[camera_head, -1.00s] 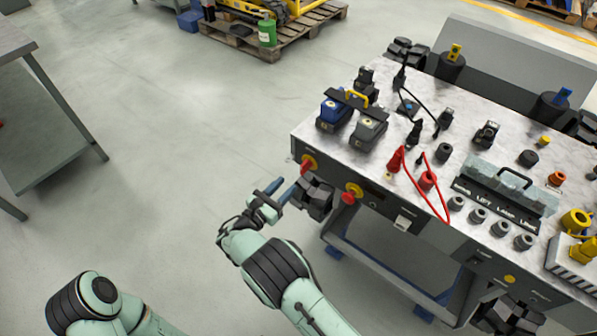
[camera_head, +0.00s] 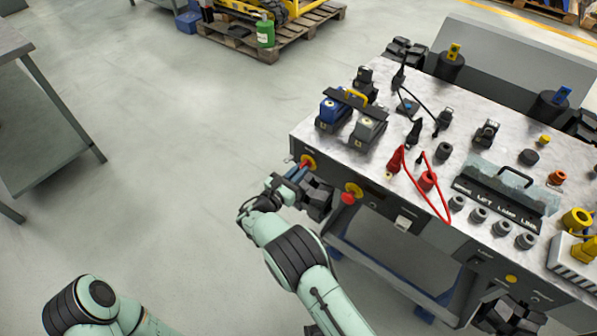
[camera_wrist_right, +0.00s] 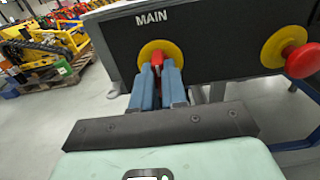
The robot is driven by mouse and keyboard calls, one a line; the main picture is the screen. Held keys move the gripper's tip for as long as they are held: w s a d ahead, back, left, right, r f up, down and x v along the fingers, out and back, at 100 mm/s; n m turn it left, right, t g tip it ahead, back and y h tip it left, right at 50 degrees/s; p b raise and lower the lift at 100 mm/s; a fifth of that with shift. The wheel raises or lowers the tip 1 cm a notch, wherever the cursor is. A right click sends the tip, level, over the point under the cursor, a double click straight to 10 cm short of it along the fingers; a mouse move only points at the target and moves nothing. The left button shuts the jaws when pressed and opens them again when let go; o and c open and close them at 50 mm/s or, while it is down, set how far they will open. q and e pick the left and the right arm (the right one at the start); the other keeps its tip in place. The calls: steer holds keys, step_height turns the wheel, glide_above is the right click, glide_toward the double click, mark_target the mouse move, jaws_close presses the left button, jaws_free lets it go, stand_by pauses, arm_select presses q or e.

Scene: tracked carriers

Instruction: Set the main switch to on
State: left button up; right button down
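The main switch (camera_head: 307,162) is a red handle on a yellow disc on the bench's front panel. In the right wrist view the main switch (camera_wrist_right: 151,49) sits under the label MAIN, partly covered by my fingers. My right gripper (camera_head: 296,174) is at the switch. In the right wrist view the two blue fingers of my right gripper (camera_wrist_right: 158,76) stand close together, one on each side of the red handle, and look closed on it. The handle's exact angle is hard to tell. My left gripper is out of view; only part of that arm shows at bottom left.
A red mushroom button (camera_head: 348,197) on a yellow disc sits just right of the switch, also in the right wrist view (camera_wrist_right: 302,60). The bench top (camera_head: 322,146) carries chargers, plugs and a red cable. A grey table (camera_head: 45,140) stands left, with free floor between.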

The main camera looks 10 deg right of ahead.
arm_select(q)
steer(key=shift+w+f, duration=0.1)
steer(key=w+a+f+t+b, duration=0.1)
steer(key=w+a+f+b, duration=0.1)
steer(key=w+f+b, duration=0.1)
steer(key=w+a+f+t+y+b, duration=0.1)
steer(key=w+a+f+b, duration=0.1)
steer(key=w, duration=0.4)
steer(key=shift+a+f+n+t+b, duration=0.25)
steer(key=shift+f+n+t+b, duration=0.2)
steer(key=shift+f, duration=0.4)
arm_select(e)
steer(key=shift+s+f+m, duration=0.1)
steer(key=shift+f+m, duration=0.05)
steer(key=shift+m, duration=4.3)
steer(key=shift+s+f+m, duration=0.1)
steer(key=shift+f+m, duration=0.05)
steer(key=shift+m, duration=4.3)
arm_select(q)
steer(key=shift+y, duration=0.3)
arm_select(e)
steer(key=c, duration=1.2)
jaws_free()
steer(key=shift+o, duration=0.2)
steer(key=shift+d, duration=0.1)
